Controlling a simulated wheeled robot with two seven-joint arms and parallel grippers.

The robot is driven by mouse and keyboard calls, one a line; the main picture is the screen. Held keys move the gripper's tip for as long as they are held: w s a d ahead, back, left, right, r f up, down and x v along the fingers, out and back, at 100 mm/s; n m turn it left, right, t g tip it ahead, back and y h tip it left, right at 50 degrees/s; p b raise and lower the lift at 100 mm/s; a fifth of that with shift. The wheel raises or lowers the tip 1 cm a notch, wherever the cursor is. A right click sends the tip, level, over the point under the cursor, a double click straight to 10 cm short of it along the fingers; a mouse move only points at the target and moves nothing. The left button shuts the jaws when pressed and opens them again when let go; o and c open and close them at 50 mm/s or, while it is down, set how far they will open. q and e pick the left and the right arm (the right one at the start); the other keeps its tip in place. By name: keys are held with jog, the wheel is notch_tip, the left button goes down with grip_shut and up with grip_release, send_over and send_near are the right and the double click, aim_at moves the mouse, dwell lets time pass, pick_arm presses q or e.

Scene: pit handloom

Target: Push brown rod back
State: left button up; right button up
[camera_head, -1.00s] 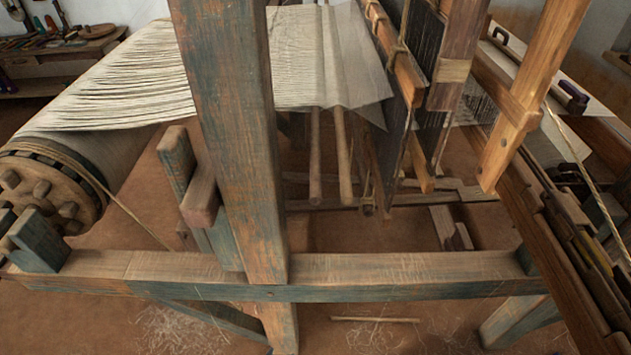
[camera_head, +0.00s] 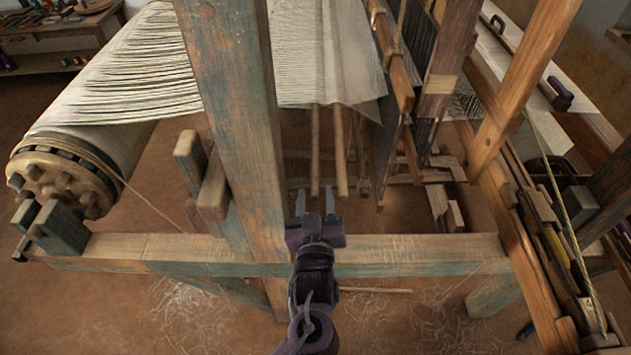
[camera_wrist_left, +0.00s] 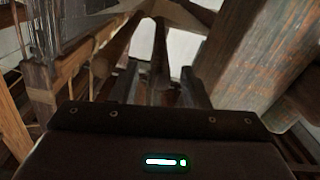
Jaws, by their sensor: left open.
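Two brown rods, a left one (camera_head: 315,150) and a right one (camera_head: 341,155), stick out side by side from under the pale warp sheet (camera_head: 310,50). I cannot tell which is the task's rod. My left gripper (camera_head: 315,194) is open, its fingers pointing at the rod ends from just in front of them. No touch is clear. The left wrist view shows two rod ends, one (camera_wrist_left: 113,50) by the left finger and one (camera_wrist_left: 160,55) ahead between the fingers (camera_wrist_left: 160,85). The right gripper is not in view.
A thick worn post (camera_head: 238,130) stands close left of my left gripper. A horizontal beam (camera_head: 420,252) runs under my left wrist. Hanging heddle frames (camera_head: 437,85) are to the right of the rods. The warp roller (camera_head: 60,180) is at the far left.

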pick_arm(q)
jog(key=shift+w+p, duration=0.35)
jog(key=shift+w, duration=1.25)
jog(key=shift+c, duration=0.3)
grip_shut()
